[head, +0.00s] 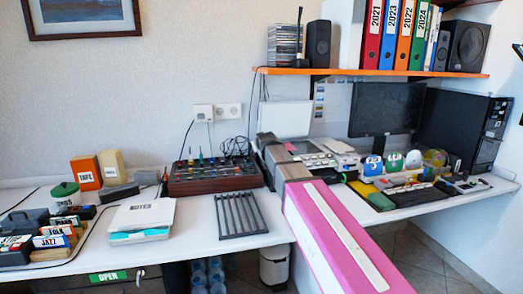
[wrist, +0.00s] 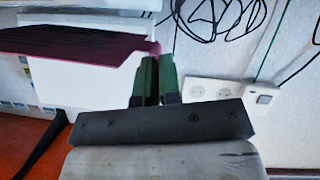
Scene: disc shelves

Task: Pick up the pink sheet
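The pink sheet (wrist: 80,45) shows dark magenta in the wrist view, a thin flat piece reaching left from the fingertips. My gripper (wrist: 155,60) has two green fingers close together, with the sheet's right edge at their tips; it looks shut on that edge. In the head view my gripper is mostly hidden behind my pink and grey arm, near the table's middle. A small pinkish patch (head: 289,147) beside the arm's end is probably the sheet. The arm hides the rest.
A dark red rack of tools (head: 213,177) stands left of my arm's end. A printer-like device (head: 320,155), a monitor (head: 386,108) and discs stand to the right. An orange shelf (head: 370,73) with binders hangs above. Loose black cables and wall sockets (wrist: 208,90) are behind.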

